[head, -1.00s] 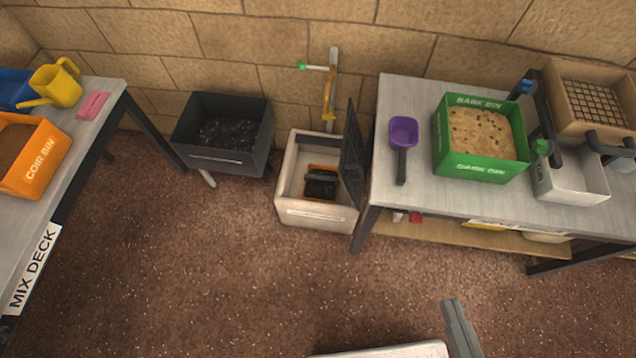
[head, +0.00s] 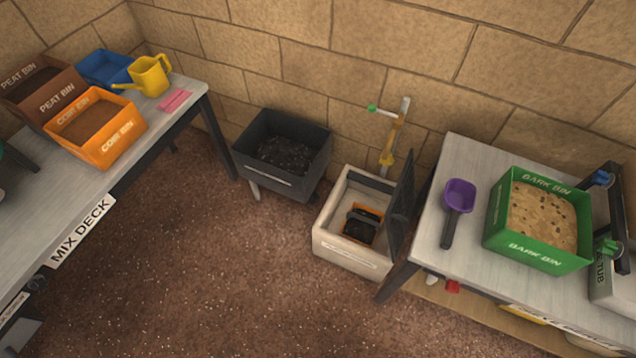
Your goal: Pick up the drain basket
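The drain basket (head: 361,226) looks to be the small orange-rimmed piece with a black inside and a dark handle bar. It sits down in the pale sink-like box (head: 345,253) on the floor by the wall. The dark grate lid (head: 401,203) of that box stands upright along its right side. The box's front wall and the lid leave the basket partly in view from above. My gripper is not in view.
A dark bin (head: 262,178) of black material stands left of the box. A table (head: 468,262) with a purple scoop (head: 458,197) and green bark bin (head: 538,254) is close on the right. A tap (head: 388,150) rises behind. Brown floor (head: 220,270) in front is clear.

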